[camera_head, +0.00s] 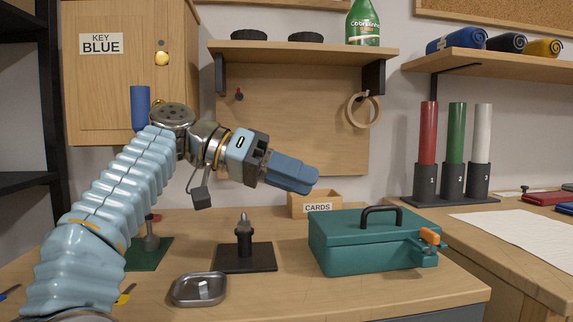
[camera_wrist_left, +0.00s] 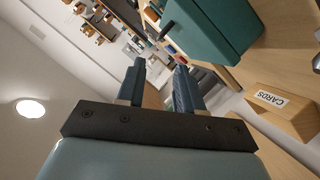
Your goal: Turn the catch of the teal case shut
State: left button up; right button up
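The teal case (camera_head: 360,252) stands on the workbench with its lid down and a black handle (camera_head: 382,212) on top. Its orange catch (camera_head: 430,237) sits at the right end near the lid seam; I cannot tell its exact turn. My left gripper (camera_head: 312,181) is in the air above and left of the case, pointing right and slightly down, clear of it. In the left wrist view my left gripper (camera_wrist_left: 159,68) has its blue fingers apart with nothing between them. The case (camera_wrist_left: 222,28) shows there at the top, with the catch not visible. My right gripper is not in view.
A wooden CARDS box (camera_head: 329,198) stands behind the case. A black stand (camera_head: 245,255) and a metal tray (camera_head: 199,289) lie to its left. Red, green and white tubes (camera_head: 455,140) stand at right. A shelf (camera_head: 300,50) hangs above. Bench in front of the case is clear.

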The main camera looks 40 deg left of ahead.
aim_at(431, 238)
jog(key=k, duration=2)
